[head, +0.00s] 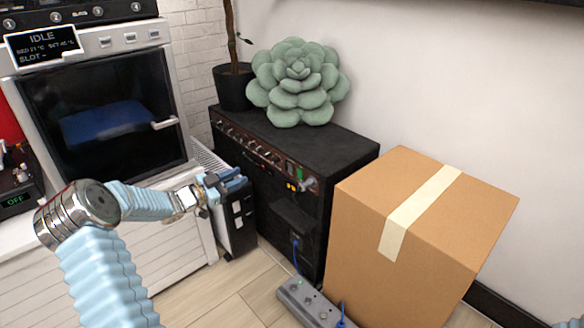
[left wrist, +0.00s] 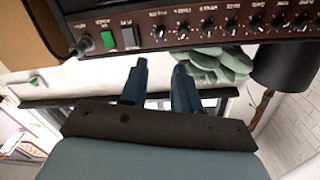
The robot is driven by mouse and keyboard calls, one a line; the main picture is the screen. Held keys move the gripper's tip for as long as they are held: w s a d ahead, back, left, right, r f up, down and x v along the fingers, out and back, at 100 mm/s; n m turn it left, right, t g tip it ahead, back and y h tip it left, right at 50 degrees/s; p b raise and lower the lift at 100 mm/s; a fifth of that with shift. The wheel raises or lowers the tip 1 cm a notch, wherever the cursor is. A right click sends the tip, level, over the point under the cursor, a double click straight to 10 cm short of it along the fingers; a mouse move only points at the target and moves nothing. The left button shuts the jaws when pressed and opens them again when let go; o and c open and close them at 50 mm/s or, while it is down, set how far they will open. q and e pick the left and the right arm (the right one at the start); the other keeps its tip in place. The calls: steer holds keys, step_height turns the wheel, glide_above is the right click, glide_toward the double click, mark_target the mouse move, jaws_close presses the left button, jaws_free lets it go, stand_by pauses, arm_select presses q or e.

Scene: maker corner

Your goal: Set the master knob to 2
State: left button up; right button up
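The black amplifier (head: 335,150) stands against the wall, with a row of small dark knobs (head: 250,146) along its brown front panel. In the left wrist view the panel is upside down at the top, and its knobs (left wrist: 207,28) run right from a green switch (left wrist: 108,40). The labels are too small to read, so I cannot tell which knob is the master or its setting. My left gripper (head: 232,181) is in front of the panel, apart from it. Its two fingers (left wrist: 160,85) are spread with nothing between them. My right gripper is out of view.
A green succulent cushion (head: 298,82) and a dark plant pot (head: 234,87) sit on the amplifier. A cardboard box (head: 375,225) stands close at its right. A power strip (head: 308,302) lies on the floor. A white oven-like machine (head: 100,105) is at the left.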

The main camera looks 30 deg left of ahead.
mark_target(273, 162)
arm_select(q)
steer(key=x, duration=1.2)
steer(key=shift+w+d+b, duration=0.15)
steer(key=shift+w+b, duration=0.15)
steer(key=shift+w, duration=0.1)
steer(key=shift+f, duration=0.1)
jaws_close()
